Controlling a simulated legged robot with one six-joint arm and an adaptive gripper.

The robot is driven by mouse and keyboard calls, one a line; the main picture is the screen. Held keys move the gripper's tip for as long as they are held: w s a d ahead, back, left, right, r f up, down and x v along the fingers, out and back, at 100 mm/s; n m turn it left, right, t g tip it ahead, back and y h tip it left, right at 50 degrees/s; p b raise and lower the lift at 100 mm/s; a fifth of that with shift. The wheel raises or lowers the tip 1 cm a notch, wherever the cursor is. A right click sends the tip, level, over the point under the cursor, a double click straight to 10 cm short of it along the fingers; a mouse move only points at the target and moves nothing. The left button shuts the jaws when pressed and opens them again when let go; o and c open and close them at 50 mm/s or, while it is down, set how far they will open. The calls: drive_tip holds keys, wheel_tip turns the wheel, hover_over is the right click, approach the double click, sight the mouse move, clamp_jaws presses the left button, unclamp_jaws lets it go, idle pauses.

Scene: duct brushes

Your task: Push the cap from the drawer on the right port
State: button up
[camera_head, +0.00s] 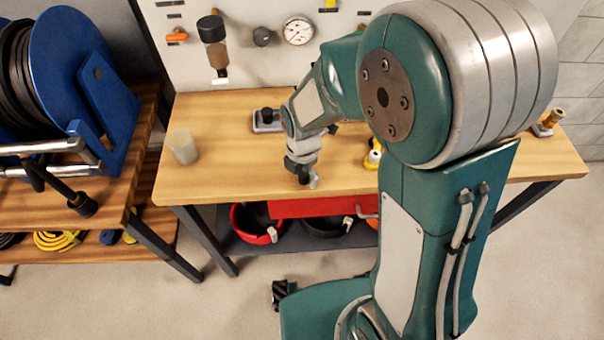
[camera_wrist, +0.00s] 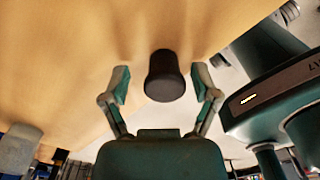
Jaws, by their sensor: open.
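My gripper (camera_head: 307,178) hangs over the front edge of the bench in the head view. In the wrist view its two fingers (camera_wrist: 161,80) are spread apart. A dark, round-ended cylinder (camera_wrist: 164,78) shows between them, with gaps on both sides; I cannot tell if it is the cap. The red drawer (camera_head: 322,207) is under the bench top, with a grey handle at its right; its inside is not visible. At the bench's right end a brass-coloured fitting (camera_head: 553,117) stands on a small grey base, likely the right port. A black knob on a grey base (camera_head: 267,117) stands left of my arm.
A pale cup (camera_head: 182,146) stands at the bench's left end. A yellow-and-white piece (camera_head: 373,157) is partly behind my arm. A red-rimmed bin (camera_head: 256,224) is on the lower shelf. A blue reel (camera_head: 88,75) is at left. The bench's front left is clear.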

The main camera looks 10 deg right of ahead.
drive_tip(key=shift+d, duration=0.35)
drive_tip(key=shift+c, duration=0.3)
drive_tip(key=shift+a, duration=0.15)
drive_tip(key=c, duration=1)
drive_tip(key=shift+o, duration=0.2)
drive_tip(key=shift+r, duration=0.35)
wheel_tip(320, 180, up, 2)
drive_tip(key=shift+w+r, duration=0.1)
drive_tip(key=shift+r, duration=0.15)
drive_tip(key=s+d+r, duration=0.9)
drive_tip(key=s, duration=0.1)
drive_tip(key=shift+s+d+r, duration=0.3)
drive_tip(key=shift+r, duration=0.1)
drive_tip(key=shift+w, duration=0.1)
